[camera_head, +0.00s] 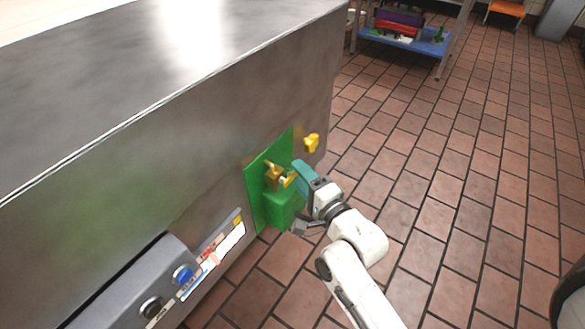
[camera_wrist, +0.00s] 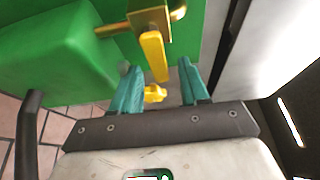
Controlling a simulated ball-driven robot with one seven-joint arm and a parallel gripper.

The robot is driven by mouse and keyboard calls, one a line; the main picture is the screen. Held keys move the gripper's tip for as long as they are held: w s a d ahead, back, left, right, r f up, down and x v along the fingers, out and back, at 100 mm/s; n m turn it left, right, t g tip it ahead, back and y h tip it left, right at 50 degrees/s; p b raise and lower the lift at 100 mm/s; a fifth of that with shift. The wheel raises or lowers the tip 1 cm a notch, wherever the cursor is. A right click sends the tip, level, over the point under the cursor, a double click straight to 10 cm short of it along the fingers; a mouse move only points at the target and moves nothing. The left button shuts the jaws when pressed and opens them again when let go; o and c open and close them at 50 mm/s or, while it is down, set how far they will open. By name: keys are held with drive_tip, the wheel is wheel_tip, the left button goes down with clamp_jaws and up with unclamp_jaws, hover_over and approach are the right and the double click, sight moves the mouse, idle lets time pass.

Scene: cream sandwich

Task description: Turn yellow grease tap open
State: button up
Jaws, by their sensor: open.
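The yellow tap handle (camera_head: 289,180) sits on a brass valve (camera_head: 272,174) in front of a green panel on the side of the steel unit. In the wrist view the yellow handle (camera_wrist: 154,56) hangs from the brass valve body (camera_wrist: 150,20) and points toward my gripper. My gripper (camera_wrist: 160,84) is open, its two teal fingers on either side of the handle's lower end. Whether either finger touches it I cannot tell. In the head view my gripper (camera_head: 298,176) is right beside the handle, partly hiding it.
A green box (camera_head: 280,207) is below the valve. A second yellow knob (camera_head: 311,143) is on the steel unit (camera_head: 240,110) to the right. A control panel with blue (camera_head: 183,274) and black knobs is at lower left.

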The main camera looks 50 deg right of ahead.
drive_tip(key=shift+x, duration=2)
clamp_jaws()
